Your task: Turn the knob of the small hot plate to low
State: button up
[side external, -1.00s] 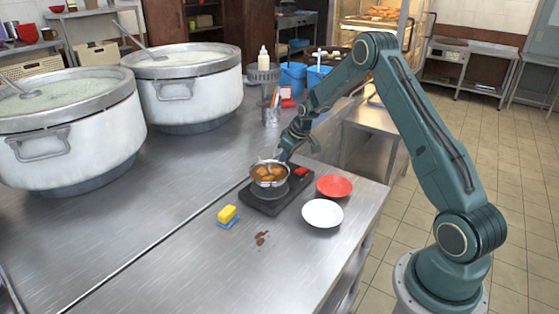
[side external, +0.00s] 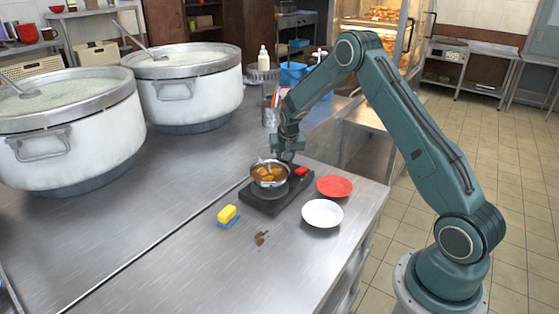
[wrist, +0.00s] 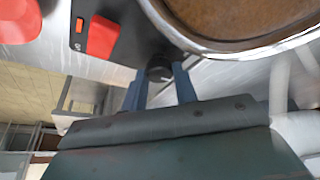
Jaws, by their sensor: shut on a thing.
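The small black hot plate (side external: 268,202) stands on the steel counter. A small pot (side external: 269,183) with brown food sits on it; its rim (wrist: 225,46) fills the upper right of the wrist view. The dark round knob (wrist: 159,69) is at the edge of the hot plate, between my two blue fingers. My gripper (wrist: 159,80) is shut on the knob; in the side view my gripper (side external: 287,157) is at the hot plate's far edge, just behind the pot. The knob is hidden in the side view, and I cannot read its setting.
A red switch (wrist: 102,37) sits close beside the knob. A red plate (side external: 334,186) and a white plate (side external: 322,213) lie right of the hot plate. A yellow sponge (side external: 227,214) lies at its front left. Two large stockpots (side external: 198,95) (side external: 65,130) stand left.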

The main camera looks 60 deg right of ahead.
dwell(0.3)
jog(key=o, duration=1)
jog(key=shift+c, duration=0.2)
jog(key=shift+r, duration=0.15)
jog(key=v, duration=1.3)
jog(key=shift+r, duration=0.25)
jog(key=shift+a, duration=0.15)
